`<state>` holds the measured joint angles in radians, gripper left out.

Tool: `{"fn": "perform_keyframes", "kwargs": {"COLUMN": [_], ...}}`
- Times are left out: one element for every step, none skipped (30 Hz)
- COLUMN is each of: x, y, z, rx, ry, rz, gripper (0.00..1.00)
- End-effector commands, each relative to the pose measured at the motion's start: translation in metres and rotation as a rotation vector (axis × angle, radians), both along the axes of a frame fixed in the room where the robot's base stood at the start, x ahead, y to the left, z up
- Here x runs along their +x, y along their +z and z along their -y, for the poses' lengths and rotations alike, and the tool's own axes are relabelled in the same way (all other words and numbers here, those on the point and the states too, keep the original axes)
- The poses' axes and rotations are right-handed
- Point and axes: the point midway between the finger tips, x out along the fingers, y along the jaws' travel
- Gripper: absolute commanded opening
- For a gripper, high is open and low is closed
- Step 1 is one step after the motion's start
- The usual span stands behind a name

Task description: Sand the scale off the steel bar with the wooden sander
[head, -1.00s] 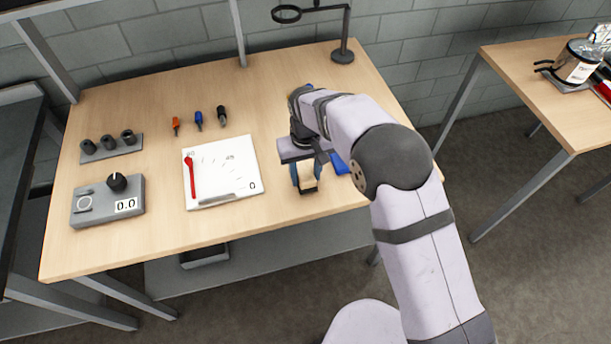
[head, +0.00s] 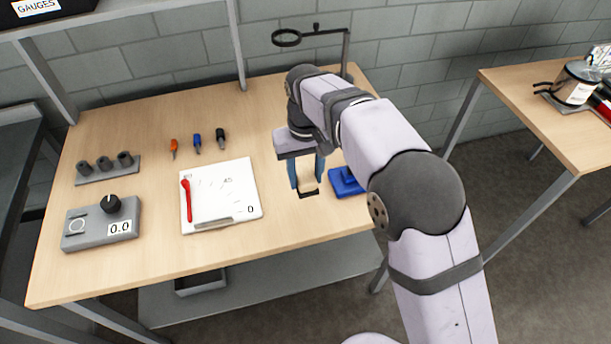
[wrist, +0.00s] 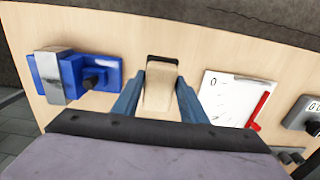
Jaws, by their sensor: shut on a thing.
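My gripper (head: 307,180) has its blue fingers on both sides of the pale wooden sander (wrist: 158,98), which has a dark face at its end. The sander also shows below my gripper in the head view (head: 310,186). I cannot tell whether it touches the table. The blue holder (head: 345,182) stands just right of my gripper in the head view, partly behind my arm. In the wrist view the blue holder (wrist: 72,78) is at the left and carries a shiny block, seemingly the steel bar (wrist: 49,77). Scale on it cannot be made out. The sander is apart from it.
A white board (head: 235,190) with a red pointer lies left of my gripper. Further left are a grey dial box (head: 100,228) reading 0.0 and a rack (head: 107,168). Small coloured tools (head: 197,143) lie behind the board. A magnifier stand (head: 287,38) is at the back.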

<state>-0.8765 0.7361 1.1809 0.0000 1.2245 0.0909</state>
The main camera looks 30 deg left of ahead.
Motion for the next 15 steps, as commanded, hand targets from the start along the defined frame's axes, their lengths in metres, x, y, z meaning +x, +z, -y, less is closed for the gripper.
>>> {"fn": "perform_keyframes", "kwargs": {"x": [0.0, 0.0, 0.0, 0.0, 0.0, 0.001, 0.002, 0.003, 0.004, 0.006, 0.008, 0.012, 0.015, 0.018, 0.023], "y": [0.0, 0.0, 0.0, 0.0, 0.0, 0.001, 0.002, 0.004, 0.006, 0.009, 0.011, 0.015, 0.019, 0.021, 0.025], "z": [0.0, 0.0, 0.0, 0.0, 0.0, 0.0, 0.001, 0.002, 0.003, 0.005, 0.007, 0.01, 0.014, 0.018, 0.023], "rx": [0.001, 0.001, 0.001, 0.001, 0.001, 0.001, 0.001, 0.001, 0.001, 0.001, 0.001, 0.001, 0.0, -0.001, -0.001], "ry": [0.0, 0.0, 0.0, 0.0, -0.001, -0.002, -0.004, -0.006, -0.011, -0.015, -0.021, -0.03, -0.039, -0.048, -0.062], "rz": [0.001, 0.001, 0.001, 0.001, 0.001, 0.001, 0.001, 0.001, 0.001, 0.001, 0.001, 0.001, 0.0, -0.001, -0.001], "gripper": [0.22, 0.21, 0.21, 0.21, 0.21, 0.21, 0.21, 0.21, 0.21, 0.21, 0.21, 0.21, 0.21, 0.21, 0.21]}}
